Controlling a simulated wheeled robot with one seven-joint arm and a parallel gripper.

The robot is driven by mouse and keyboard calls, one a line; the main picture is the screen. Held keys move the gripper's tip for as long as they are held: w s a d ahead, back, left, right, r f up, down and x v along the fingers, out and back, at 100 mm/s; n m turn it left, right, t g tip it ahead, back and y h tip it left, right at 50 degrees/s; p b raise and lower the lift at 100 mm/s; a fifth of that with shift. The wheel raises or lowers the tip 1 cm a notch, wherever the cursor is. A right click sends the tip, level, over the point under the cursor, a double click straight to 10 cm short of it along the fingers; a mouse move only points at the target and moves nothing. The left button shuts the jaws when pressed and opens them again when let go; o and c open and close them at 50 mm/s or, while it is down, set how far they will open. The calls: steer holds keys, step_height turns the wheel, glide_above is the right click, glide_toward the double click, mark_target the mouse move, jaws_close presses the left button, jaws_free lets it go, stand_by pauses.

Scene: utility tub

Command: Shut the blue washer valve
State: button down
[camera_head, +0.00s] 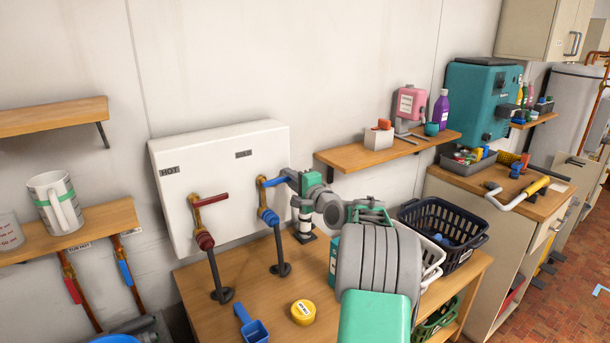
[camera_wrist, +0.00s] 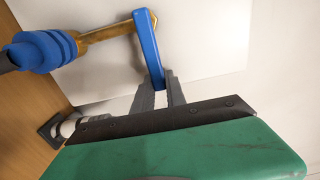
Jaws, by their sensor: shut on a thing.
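The blue washer valve (camera_head: 267,215) is on the right of the white wall box (camera_head: 222,150), with a blue collar and a dark hose below. Its blue lever (camera_head: 271,182) points right, roughly crosswise to the brass body. In the wrist view the lever (camera_wrist: 150,50) runs from the brass stem (camera_wrist: 105,32) down between my fingers. My gripper (camera_head: 288,177) is shut on the lever's free end; the fingertips (camera_wrist: 159,93) also show in the wrist view. The end of the lever is partly hidden by the fingers.
A red-handled valve (camera_head: 207,200) stands left of the blue one, its lever also pointing right. Below are a wooden counter (camera_head: 200,283), a blue scoop (camera_head: 250,324) and a yellow tub (camera_head: 303,312). A shelf (camera_head: 345,157) and a dark basket (camera_head: 447,225) are to the right.

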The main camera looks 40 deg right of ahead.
stand_by(0.4)
steer(key=c, duration=1.4)
jaws_free()
steer(key=shift+o, duration=0.2)
steer(key=s+b, duration=0.2)
steer(key=s, duration=0.5)
steer(key=shift+s+a, duration=0.2)
steer(key=shift+s, duration=0.2)
